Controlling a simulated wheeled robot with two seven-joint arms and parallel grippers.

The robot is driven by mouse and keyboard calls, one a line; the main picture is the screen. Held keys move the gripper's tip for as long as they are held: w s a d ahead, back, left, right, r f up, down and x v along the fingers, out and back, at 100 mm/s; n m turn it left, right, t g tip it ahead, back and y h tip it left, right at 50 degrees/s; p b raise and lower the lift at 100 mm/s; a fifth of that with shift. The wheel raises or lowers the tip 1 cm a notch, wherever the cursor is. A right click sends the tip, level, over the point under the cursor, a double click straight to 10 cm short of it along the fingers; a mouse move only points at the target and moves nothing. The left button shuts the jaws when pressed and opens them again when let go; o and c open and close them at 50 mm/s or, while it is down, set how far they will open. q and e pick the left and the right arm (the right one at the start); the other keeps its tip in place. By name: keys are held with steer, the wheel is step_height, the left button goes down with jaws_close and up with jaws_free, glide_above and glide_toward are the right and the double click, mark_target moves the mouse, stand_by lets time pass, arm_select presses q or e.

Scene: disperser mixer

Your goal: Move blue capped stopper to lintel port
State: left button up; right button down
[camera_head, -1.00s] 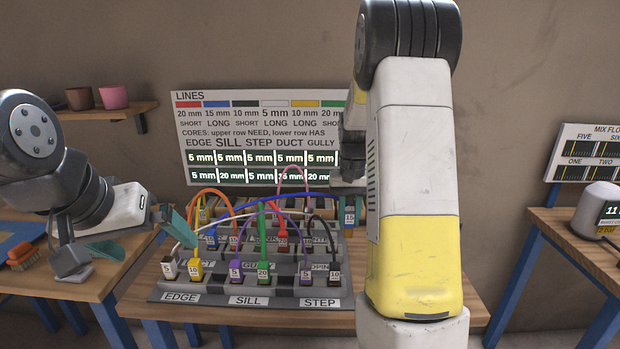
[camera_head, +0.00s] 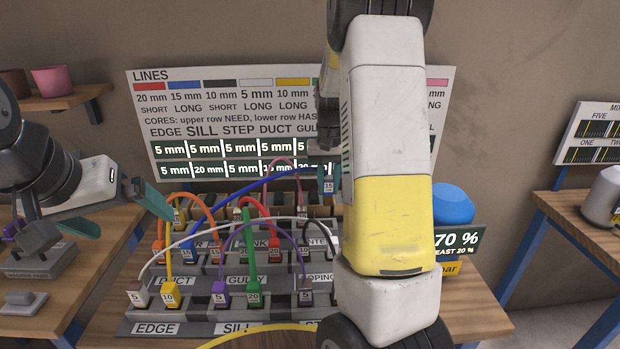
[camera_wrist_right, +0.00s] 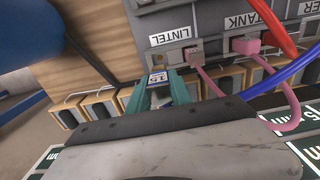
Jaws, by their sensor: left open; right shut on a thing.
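The blue capped stopper (camera_head: 328,186) carries a label reading 15. My right gripper (camera_head: 329,178) is shut on it and holds it above the back of the rack. The blue cable (camera_head: 258,184) appears to run up to it. In the right wrist view the stopper (camera_wrist_right: 158,78) sits between teal fingers, close to the panel marked LINTEL (camera_wrist_right: 170,35). A pink plug (camera_wrist_right: 195,57) is beside that label; the port opening itself is not clear. I cannot tell whether the stopper touches the panel. My left gripper (camera_head: 118,214) is open and empty at the rack's left.
The stepped rack (camera_head: 185,327) bears several numbered plugs and crossing coloured cables. My right arm hides its right part. The LINES board (camera_head: 200,110) stands behind. A blue dome (camera_head: 453,205) with a 70 % display (camera_head: 457,238) is at right.

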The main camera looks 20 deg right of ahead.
mark_target(327, 204)
steer(key=shift+f, duration=2.9)
steer(key=shift+f, duration=2)
steer(key=c, duration=1.1)
jaws_free()
steer(key=shift+r, duration=3.85)
